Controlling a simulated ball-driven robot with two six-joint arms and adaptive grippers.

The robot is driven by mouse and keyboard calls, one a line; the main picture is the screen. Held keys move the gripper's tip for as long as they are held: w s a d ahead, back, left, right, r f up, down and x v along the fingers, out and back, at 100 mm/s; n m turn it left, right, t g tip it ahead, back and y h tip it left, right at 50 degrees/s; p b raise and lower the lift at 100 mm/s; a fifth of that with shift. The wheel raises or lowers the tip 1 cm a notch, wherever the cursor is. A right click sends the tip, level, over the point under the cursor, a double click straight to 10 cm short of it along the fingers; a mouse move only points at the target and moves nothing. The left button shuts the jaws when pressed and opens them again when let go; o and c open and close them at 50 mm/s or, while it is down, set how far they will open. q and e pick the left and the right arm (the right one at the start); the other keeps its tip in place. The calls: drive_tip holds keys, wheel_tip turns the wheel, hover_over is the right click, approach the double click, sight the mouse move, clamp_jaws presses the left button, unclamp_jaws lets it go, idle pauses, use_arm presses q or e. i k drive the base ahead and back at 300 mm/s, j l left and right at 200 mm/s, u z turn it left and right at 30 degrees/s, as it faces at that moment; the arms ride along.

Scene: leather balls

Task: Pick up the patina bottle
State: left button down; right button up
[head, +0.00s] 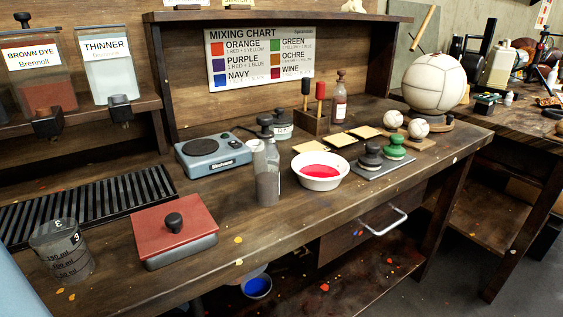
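A clear bottle with a dark cap and dark grey contents (268,187) stands upright on the wooden workbench (330,222), just left of a white bowl of red liquid (319,184). No patina label is readable on either, so I cannot tell which is the patina bottle. Neither of my grippers is in view.
A blue hotplate (214,173) stands behind the grey bottle. A red-lidded box (174,259), a measuring beaker (63,262) and a black drain grate (106,193) are at left. Green and black knobbed stamps (394,151) and a large leather ball (433,84) are at right.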

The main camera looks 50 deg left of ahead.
sight(266, 156)
drive_tip(key=u, duration=1.6)
